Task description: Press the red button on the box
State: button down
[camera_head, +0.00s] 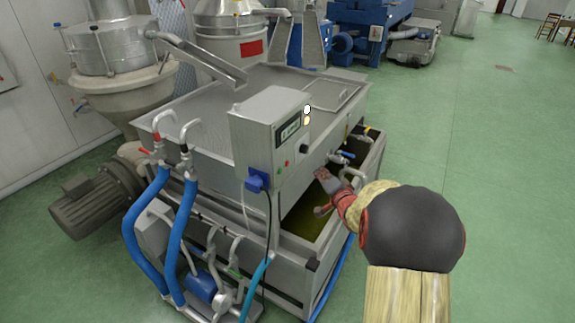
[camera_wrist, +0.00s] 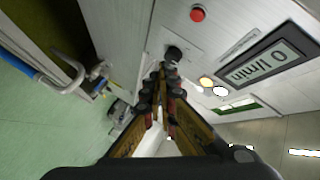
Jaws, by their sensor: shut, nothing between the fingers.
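The grey control box (camera_head: 262,130) stands on the edge of the steel machine. Its red button (camera_head: 286,163) is a small dot low on its front face. In the wrist view the red button (camera_wrist: 197,13) is near the top edge, beyond the fingertips. My gripper (camera_head: 325,180) is shut and empty, to the right of the box and a little below it. In the wrist view my gripper (camera_wrist: 164,75) has its fingertips close in line with a black knob (camera_wrist: 174,53), not with the button. I cannot tell whether they touch the knob.
The box also carries a display (camera_wrist: 262,66) and lit lamps (camera_head: 307,115). A blue plug (camera_head: 257,181) is on its lower side. Green floor (camera_head: 480,150) is free at the right.

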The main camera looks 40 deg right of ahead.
aim_at(287, 164)
jog(key=shift+w, duration=0.1)
jog(key=w+a+b, duration=0.3)
jog(key=w+b, duration=0.1)
jog(key=w, duration=0.4)
jog(key=shift+a, duration=0.2)
jog(key=shift+w, duration=0.1)
dwell(1.5)
jog(key=shift+w+a, duration=0.2)
jog(key=shift+w, duration=0.05)
jog(key=shift+w+a+b, duration=0.1)
jog(key=shift+w+b, duration=0.25)
jog(key=shift+b, duration=0.05)
dwell(0.6)
jog(key=shift+s, duration=0.15)
dwell(0.3)
jog(key=shift+s+d+p, duration=0.3)
jog(key=shift+s+p, duration=0.15)
jog(key=shift+s, duration=0.15)
